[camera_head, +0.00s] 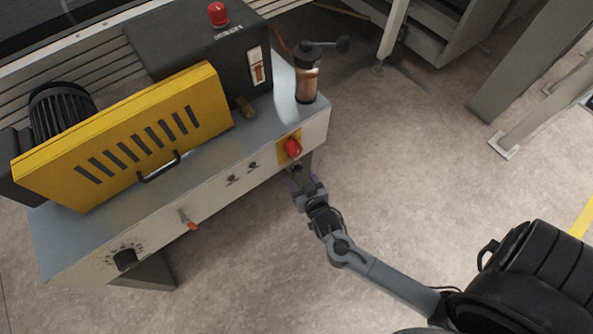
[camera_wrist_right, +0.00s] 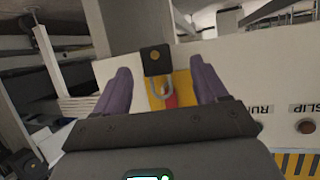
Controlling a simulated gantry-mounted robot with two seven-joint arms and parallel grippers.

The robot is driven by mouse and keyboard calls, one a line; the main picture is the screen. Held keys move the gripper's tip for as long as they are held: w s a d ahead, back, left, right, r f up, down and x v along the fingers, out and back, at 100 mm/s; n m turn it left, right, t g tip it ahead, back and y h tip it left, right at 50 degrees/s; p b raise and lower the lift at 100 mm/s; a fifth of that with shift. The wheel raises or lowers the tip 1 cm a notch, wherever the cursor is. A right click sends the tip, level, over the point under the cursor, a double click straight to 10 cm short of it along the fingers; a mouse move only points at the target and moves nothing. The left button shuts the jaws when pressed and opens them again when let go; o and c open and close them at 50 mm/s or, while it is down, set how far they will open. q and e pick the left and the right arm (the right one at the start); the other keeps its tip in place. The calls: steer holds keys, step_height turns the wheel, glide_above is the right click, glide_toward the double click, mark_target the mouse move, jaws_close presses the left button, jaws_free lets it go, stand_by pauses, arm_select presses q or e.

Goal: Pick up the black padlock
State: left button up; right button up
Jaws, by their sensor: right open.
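The black padlock (camera_wrist_right: 155,60) has a dark square body with a brass-coloured round spot and a grey U-shaped shackle. In the right wrist view it shows between and beyond the two purple fingers of my right gripper (camera_wrist_right: 161,88). Its shackle is at the yellow plate (camera_wrist_right: 183,87) with the red switch knob (camera_wrist_right: 171,101). In the head view my right gripper (camera_head: 305,184) is just below the red knob (camera_head: 292,148), at the machine's front right corner. It is open, with nothing gripped. The padlock is hard to make out there. My left gripper is not in view.
The roller coater (camera_head: 190,215) fills the left, with a yellow slotted guard (camera_head: 120,135), a motor (camera_head: 62,112) and a red button (camera_head: 218,14). Floor (camera_head: 420,150) to the right is clear.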

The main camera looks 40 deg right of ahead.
mark_target(298, 172)
steer(key=b+x, duration=0.2)
steer(key=x, duration=0.1)
steer(key=shift+w+d, duration=0.2)
steer(key=shift+d, duration=0.2)
steer(key=shift+w+f, duration=0.1)
steer(key=shift+w, duration=0.2)
steer(key=shift+s, duration=0.1)
steer(key=shift+c, duration=0.7)
steer(key=c, duration=1.1)
